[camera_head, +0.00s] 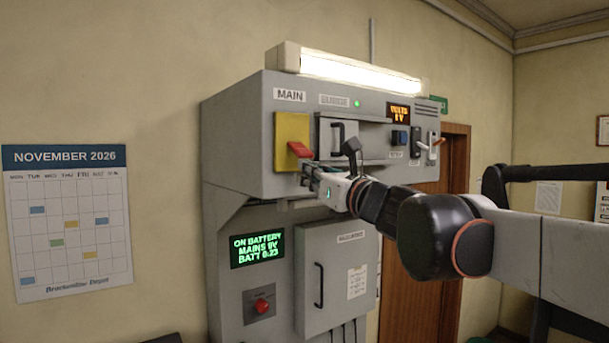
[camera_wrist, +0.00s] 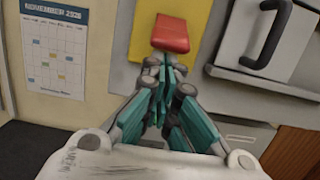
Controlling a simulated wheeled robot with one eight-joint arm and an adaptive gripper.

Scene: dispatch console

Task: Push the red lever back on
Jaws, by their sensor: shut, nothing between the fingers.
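The red lever (camera_head: 300,149) sticks out from a yellow plate (camera_head: 290,128) under the MAIN label on the grey console. In the wrist view the red lever (camera_wrist: 171,33) shows as a red block in front of the yellow plate (camera_wrist: 145,30). My gripper (camera_head: 308,172) is just below the lever in the head view. In the wrist view the teal fingers of my gripper (camera_wrist: 160,78) are shut and empty, with their tips just under the lever. I cannot tell whether the tips touch it.
A small panel door with a black handle (camera_head: 337,133) is right of the lever. A green display (camera_head: 257,249) reads ON BATTERY, MAINS 0V. A red knob (camera_head: 262,305) and a lower cabinet door (camera_head: 335,270) are below. A calendar (camera_head: 68,220) hangs on the left wall.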

